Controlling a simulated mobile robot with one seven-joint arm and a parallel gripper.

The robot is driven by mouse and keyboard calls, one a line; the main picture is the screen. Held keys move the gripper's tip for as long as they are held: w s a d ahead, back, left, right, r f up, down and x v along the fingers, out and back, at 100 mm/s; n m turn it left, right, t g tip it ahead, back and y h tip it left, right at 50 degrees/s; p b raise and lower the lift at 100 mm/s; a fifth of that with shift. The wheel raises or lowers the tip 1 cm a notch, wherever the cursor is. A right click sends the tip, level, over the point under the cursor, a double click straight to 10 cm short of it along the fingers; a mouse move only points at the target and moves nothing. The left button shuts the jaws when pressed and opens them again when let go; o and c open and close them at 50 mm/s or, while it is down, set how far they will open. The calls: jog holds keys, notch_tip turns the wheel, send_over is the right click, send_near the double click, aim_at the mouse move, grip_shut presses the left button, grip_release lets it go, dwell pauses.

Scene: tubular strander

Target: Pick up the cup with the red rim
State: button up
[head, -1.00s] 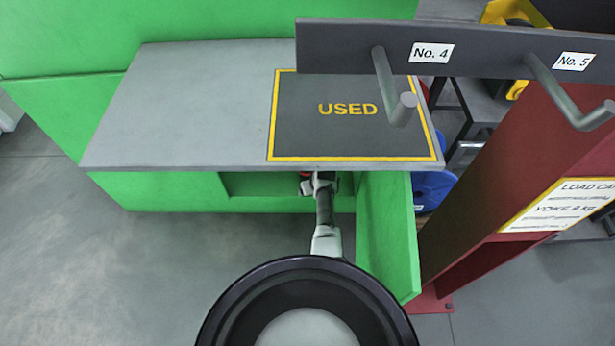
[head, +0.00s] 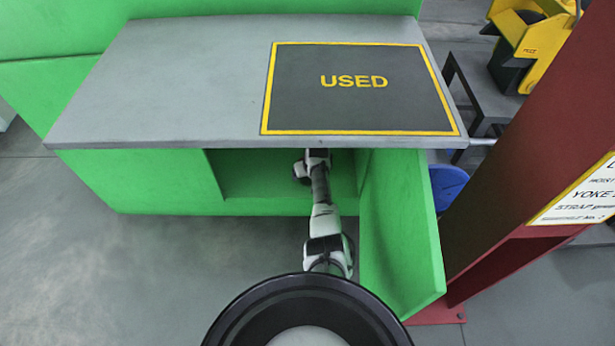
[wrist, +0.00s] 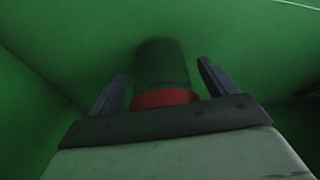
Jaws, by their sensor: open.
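The cup (wrist: 162,65) is dark, with a red rim (wrist: 165,98) on the side towards my gripper. It shows in the wrist view inside a dim green recess. My gripper (wrist: 162,73) is open, with one finger on each side of the cup and a visible gap at both sides. I cannot tell how far the cup reaches between the fingers in depth. In the head view my arm goes in under the bench top, which hides the gripper and cup.
The grey bench top (head: 170,80) carries a dark mat marked USED (head: 355,110) and lies above my arm. A green side panel (head: 395,235) stands close to the right of my arm. A red post (head: 520,150) is farther right. Open floor lies at the left.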

jog(key=shift+c, duration=0.2)
jog(key=c, duration=1)
jog(key=shift+r, duration=0.1)
